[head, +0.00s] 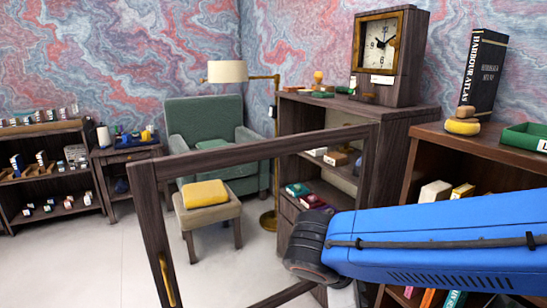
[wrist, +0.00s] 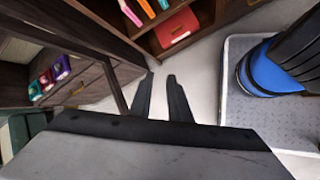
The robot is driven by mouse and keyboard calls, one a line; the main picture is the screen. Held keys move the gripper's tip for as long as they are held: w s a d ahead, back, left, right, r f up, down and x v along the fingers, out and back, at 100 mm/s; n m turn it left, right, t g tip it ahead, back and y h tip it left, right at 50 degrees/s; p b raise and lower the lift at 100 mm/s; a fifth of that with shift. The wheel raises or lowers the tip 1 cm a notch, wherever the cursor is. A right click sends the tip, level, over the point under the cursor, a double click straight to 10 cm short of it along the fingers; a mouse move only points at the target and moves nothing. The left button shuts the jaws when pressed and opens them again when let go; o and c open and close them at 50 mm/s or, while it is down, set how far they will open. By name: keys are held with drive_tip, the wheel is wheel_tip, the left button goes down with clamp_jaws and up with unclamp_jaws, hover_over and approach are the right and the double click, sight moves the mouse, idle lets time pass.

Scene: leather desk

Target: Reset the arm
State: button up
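My blue arm reaches in from the right in the head view, and its dark joint is in front of the open framed door (head: 262,152). My gripper does not show clearly there. In the wrist view my gripper (wrist: 161,77) has its two dark fingers apart, with pale floor showing between them and nothing held. The fingers point down toward the floor, between a dark wooden cabinet side on the left and a shelf with a red box (wrist: 174,28) above. I see no contact between the fingers and any object.
The door with a brass handle (head: 167,280) swings out from the cabinet bearing a clock (head: 381,43). A bookcase (head: 480,143) stands close on the right. An armchair (head: 207,125), a stool with a yellow cushion (head: 205,194) and a lamp (head: 228,71) are behind. Floor at left is clear.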

drive_tip(key=s+d+m+y, duration=0.5)
drive_tip(key=d+m, duration=0.5)
drive_tip(key=m, duration=0.6)
drive_tip(key=shift+s+d+t+y, duration=0.3)
drive_tip(key=shift+s+y, duration=0.1)
drive_tip(key=shift+s, duration=0.5)
drive_tip(key=shift+a, duration=0.1)
